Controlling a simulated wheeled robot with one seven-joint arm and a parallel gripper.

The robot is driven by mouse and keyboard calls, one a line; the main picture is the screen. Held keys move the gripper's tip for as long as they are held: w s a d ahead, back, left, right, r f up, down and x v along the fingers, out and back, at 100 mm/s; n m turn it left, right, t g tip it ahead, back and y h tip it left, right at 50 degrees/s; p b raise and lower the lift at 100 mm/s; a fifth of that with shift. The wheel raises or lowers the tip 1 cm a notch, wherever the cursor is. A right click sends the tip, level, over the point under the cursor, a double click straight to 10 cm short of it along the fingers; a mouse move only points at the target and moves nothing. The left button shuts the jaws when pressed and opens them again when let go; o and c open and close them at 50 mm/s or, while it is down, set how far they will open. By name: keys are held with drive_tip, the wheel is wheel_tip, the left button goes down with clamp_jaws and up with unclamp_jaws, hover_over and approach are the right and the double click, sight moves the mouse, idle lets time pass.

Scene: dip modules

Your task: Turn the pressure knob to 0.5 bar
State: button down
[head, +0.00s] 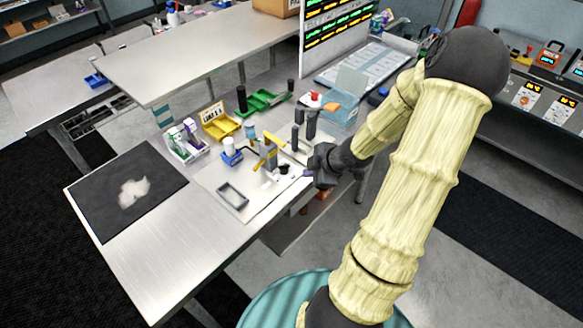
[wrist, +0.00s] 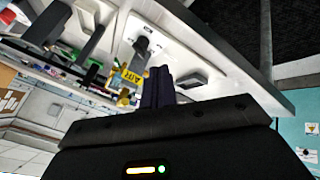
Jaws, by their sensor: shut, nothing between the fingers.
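My gripper (head: 308,174) is at the right edge of the work plate (head: 257,206) in the head view. Its two dark fingers show shut together in the wrist view (wrist: 158,86), with nothing between them. A small dark knob-like part (head: 284,169) sits on the plate just left of my fingertips. In the wrist view a dark knob-like part (wrist: 141,46) stands beyond the fingers, apart from them in the picture. A yellow tag reading AIR (wrist: 132,76) is next to it. I cannot read any pressure scale or knob setting. Whether the fingers touch anything is not clear.
Dark upright posts (head: 311,124) and a yellow fixture (head: 269,151) stand close to my gripper. A grey rectangular frame (head: 232,196) lies on the plate. A yellow bin (head: 220,127) and green tray (head: 263,102) are behind. The table's front left (head: 150,270) is clear.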

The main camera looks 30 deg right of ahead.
sight(286, 171)
drive_tip(key=shift+f, duration=0.1)
drive_tip(key=b+x, duration=0.3)
drive_tip(key=x, duration=0.6)
drive_tip(key=shift+w+a+f, duration=0.1)
drive_tip(key=shift+f, duration=0.05)
drive_tip(key=w+p, duration=0.1)
drive_tip(key=w+d, duration=0.1)
drive_tip(key=w, duration=0.1)
drive_tip(key=shift+w+p, duration=0.1)
drive_tip(key=shift+p, duration=0.3)
drive_tip(key=shift+w+d, duration=0.15)
drive_tip(key=shift+w, duration=0.05)
drive_tip(key=shift+w+f, duration=0.15)
drive_tip(key=shift+w, duration=0.15)
